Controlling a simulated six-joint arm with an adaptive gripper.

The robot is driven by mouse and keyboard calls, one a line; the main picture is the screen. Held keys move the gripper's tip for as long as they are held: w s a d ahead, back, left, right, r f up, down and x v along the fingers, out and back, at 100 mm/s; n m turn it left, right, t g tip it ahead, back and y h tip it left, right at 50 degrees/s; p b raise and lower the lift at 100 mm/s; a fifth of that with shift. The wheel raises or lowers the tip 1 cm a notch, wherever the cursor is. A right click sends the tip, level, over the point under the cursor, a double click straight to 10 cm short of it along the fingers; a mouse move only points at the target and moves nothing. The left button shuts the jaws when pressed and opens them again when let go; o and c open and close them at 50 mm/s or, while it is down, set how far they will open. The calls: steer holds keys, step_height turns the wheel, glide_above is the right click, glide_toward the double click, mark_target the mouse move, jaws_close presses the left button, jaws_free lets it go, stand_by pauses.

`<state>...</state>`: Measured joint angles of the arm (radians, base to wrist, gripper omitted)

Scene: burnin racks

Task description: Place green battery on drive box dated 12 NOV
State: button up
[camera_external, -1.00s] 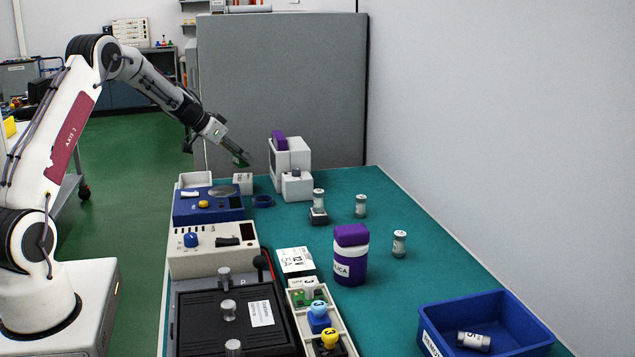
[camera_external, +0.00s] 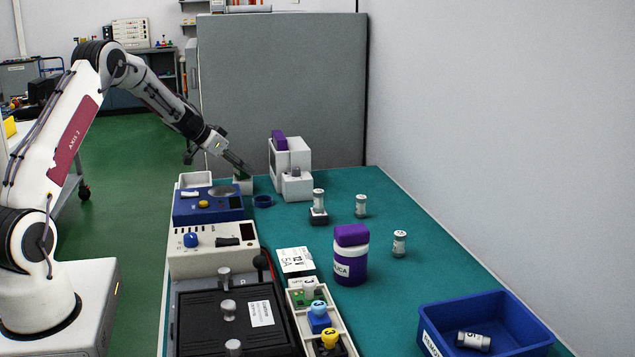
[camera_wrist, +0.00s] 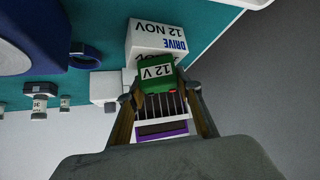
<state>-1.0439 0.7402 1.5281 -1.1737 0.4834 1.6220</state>
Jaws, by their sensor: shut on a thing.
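The green battery (camera_wrist: 155,72), labelled 12 V, is between the fingertips of my gripper (camera_wrist: 160,92) in the wrist view. The fingers are shut on its sides. In the outside view my gripper (camera_external: 243,170) points down at the far left of the bench, over the white drive box (camera_external: 245,187). In the wrist view the drive box (camera_wrist: 158,36) reads DRIVE and 12 NOV, and the battery overlaps its near part. Whether the battery touches the box cannot be told.
A white machine with a purple part (camera_external: 291,160) stands just right of the drive box. A blue scale-like unit (camera_external: 208,207) and a blue ring (camera_external: 263,201) are nearer. Several small cylinders stand mid-bench. A blue bin (camera_external: 485,325) is at the front right.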

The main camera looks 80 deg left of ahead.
steer(key=shift+f, duration=0.1)
steer(key=o, duration=1.2)
steer(key=shift+r, duration=0.2)
steer(key=shift+v, duration=6)
steer(key=shift+d, duration=0.1)
